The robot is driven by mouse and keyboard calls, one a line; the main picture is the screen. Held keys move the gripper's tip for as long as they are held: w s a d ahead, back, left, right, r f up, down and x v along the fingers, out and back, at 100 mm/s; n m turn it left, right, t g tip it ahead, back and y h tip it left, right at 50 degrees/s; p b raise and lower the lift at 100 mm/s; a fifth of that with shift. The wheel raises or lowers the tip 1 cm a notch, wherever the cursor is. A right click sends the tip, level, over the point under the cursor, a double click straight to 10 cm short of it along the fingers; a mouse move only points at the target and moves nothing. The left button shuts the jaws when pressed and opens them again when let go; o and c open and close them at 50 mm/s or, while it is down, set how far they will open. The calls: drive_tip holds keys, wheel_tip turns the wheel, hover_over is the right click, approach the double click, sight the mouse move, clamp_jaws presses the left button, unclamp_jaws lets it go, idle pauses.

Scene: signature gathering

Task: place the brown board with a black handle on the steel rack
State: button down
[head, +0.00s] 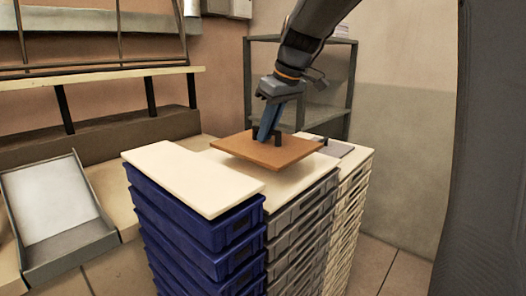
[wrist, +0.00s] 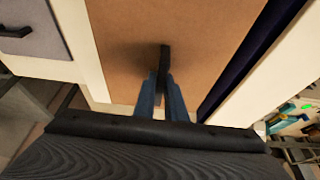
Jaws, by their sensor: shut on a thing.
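The brown board (head: 268,150) has a black handle and hangs just above the pale top of the middle crate stack in the head view. In the wrist view the board (wrist: 125,60) fills the middle, with its black handle (wrist: 164,65) between my fingers. My gripper (head: 268,128) is shut on the handle from above, and its blue fingers also show in the wrist view (wrist: 160,95). The steel rack (head: 335,80) stands behind the stacks against the wall, partly hidden by my arm.
A blue crate stack (head: 200,235) with a pale lid (head: 192,176) stands at left, and grey crates (head: 300,225) beside it. A grey board (head: 335,148) with a black handle lies on the right stack. A tilted tray (head: 60,215) is at far left.

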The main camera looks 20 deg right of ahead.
sight(270, 144)
drive_tip(key=shift+f+p, duration=0.85)
drive_tip(key=shift+f, duration=2.35)
drive_tip(key=shift+f, duration=0.15)
drive_tip(key=c, duration=1.8)
unclamp_jaws()
